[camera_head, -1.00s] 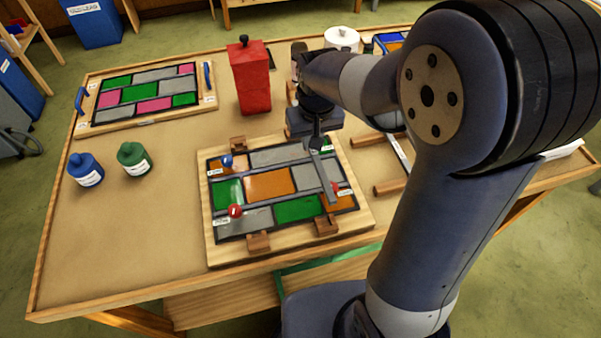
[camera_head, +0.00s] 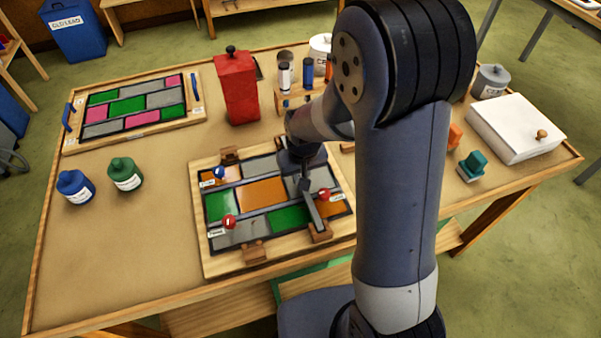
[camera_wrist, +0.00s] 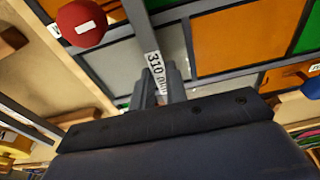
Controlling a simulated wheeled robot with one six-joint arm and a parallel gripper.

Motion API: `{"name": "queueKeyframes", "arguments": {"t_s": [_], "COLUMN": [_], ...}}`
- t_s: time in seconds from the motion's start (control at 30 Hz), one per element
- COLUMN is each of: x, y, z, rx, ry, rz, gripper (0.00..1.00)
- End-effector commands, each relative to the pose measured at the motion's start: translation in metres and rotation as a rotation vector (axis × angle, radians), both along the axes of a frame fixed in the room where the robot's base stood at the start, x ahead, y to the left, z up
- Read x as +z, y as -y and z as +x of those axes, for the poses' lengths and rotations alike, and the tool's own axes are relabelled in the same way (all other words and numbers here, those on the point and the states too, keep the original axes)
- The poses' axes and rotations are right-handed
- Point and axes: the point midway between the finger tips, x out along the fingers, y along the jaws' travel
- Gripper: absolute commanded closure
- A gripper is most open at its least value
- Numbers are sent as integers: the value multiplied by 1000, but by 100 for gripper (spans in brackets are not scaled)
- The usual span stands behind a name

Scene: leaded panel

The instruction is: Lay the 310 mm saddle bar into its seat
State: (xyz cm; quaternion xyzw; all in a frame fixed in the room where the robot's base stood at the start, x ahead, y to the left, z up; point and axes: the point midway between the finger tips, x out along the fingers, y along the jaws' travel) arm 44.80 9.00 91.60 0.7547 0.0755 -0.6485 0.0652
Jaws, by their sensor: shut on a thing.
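The 310 mm saddle bar (camera_head: 312,212) is a grey strip, held in my gripper (camera_head: 304,183). In the wrist view the bar (camera_wrist: 143,30) carries a "310 mm" label and sits between the shut fingers (camera_wrist: 160,88). It lies over the right part of the leaded panel (camera_head: 262,194), which has orange, green and grey panes. The bar's near end is at the brown wooden block (camera_head: 320,233) on the panel board's near side. I cannot tell whether it touches the block. My gripper and arm hide the far end and the block there.
Another brown block pair stands at left, far (camera_head: 229,155) and near (camera_head: 254,252). Red knobs (camera_head: 229,221) (camera_head: 323,194) and a blue knob (camera_head: 219,172) stand on the panel. A red canister (camera_head: 237,88) is behind; blue (camera_head: 75,187) and green (camera_head: 125,174) bottles are at left.

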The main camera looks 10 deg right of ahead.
Motion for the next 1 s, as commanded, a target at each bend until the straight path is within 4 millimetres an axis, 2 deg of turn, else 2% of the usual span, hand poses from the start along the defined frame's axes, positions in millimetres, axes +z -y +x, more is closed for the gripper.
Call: {"name": "queueKeyframes", "arguments": {"t_s": [0.3, 0.33, 0.6, 0.83, 1.0], "x": [-3, -3, -2, -2, 9], "y": [0, 0, 0, 0, 0], "z": [1, 0, 0, 0, -1], "rx": [0, 0, 0, 0, 0], "ry": [2, 0, 0, 0, 2], "rz": [0, 0, 0, 0, 0], "gripper": [100, 84, 64, 64, 64]}}
